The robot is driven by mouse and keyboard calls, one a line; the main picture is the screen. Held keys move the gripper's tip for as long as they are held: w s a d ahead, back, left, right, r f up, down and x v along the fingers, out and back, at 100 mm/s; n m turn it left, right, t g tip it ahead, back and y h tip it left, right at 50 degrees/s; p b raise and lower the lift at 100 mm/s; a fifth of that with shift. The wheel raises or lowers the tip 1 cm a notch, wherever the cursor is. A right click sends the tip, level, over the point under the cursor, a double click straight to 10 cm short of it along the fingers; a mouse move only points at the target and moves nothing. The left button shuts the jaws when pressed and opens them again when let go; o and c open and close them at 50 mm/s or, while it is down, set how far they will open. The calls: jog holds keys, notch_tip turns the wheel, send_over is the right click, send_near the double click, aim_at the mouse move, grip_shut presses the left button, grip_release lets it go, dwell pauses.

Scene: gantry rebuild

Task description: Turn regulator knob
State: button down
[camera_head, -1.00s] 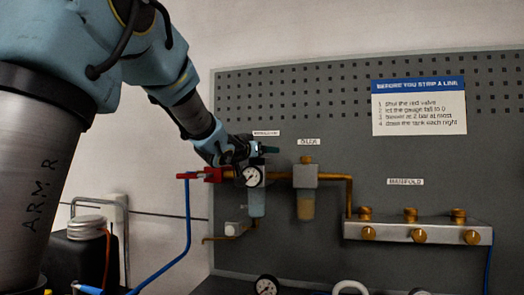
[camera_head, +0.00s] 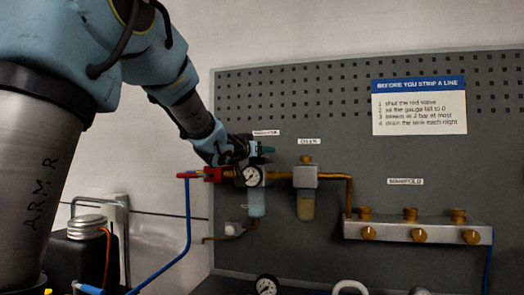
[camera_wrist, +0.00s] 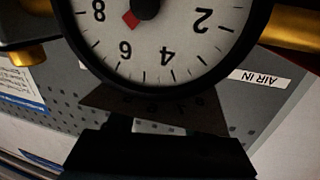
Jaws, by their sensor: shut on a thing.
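The regulator (camera_head: 257,202) is on the grey pegboard, with a clear bowl below and a round white gauge (camera_head: 250,176) on its front. My gripper (camera_head: 262,153) is at the top of the regulator, just above the gauge, shut around the knob there. The knob itself is hidden by the gripper.
A red valve (camera_head: 212,174) with a blue hose (camera_head: 188,225) is just left of the regulator. The oiler (camera_head: 305,178) is close on the right, joined by brass pipe. The manifold (camera_head: 400,232) is further right.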

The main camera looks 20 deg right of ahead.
jog(key=shift+r+p, duration=0.15)
jog(key=shift+p, duration=0.25)
jog(key=shift+r+m+g+h+p, duration=0.15)
jog(key=shift+m+g+h+p, duration=0.45)
jog(key=shift+p, duration=0.6)
jog(key=shift+s+d+m+g+h+p, duration=0.15)
jog(key=shift+m+g+h+p, duration=0.35)
jog(key=shift+g+p, duration=0.6)
jog(key=m+g+p, duration=0.1)
jog(key=g, duration=0.1)
jog(key=s+m+g+h+p, duration=0.1)
jog(key=m+g+p, duration=0.1)
jog(key=shift+s+d+f+m+g, duration=0.1)
jog(key=shift+d+f+m+g, duration=0.1)
jog(key=shift+m+g, duration=0.15)
jog(key=shift+c, duration=1.5)
grip_release()
jog(key=shift+f, duration=0.1)
